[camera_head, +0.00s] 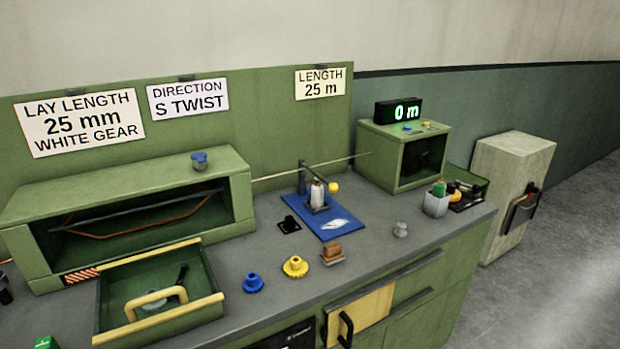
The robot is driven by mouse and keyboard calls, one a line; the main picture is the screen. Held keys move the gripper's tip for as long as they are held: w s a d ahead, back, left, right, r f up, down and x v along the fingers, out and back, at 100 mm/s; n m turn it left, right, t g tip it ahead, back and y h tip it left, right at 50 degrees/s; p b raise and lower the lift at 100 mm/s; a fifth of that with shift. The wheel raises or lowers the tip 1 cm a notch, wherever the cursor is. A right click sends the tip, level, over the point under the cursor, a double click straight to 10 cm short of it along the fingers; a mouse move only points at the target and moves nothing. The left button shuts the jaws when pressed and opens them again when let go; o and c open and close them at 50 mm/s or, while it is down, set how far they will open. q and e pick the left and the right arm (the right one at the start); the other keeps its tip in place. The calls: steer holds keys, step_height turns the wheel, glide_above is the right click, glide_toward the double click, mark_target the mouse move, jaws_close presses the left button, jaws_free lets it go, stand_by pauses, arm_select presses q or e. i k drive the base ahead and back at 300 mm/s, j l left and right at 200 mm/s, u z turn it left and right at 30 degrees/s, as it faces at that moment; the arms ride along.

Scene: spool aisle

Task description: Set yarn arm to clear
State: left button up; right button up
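A dark post with a short arm ending in a yellow ball (334,187) stands at the back of a blue mat (345,226) on the grey bench; it looks like the yarn arm. The arm points to the right and toward me, close to a pale cord (275,177) that runs between the long green housing (130,187) and the green box (383,158). I cannot tell whether the arm touches the cord. A white spool (317,194) stands on the mat beside the post. Neither of my grippers is in view.
A green drawer (207,306) with a yellow handle juts out at front left. A blue gear (254,283), a yellow gear (295,266) and a brown block (332,253) stand in front of the mat. A display (384,110) reads 0 m. Bench right of the mat is mostly clear.

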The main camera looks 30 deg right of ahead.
mark_target(332, 187)
steer(key=z, duration=1.05)
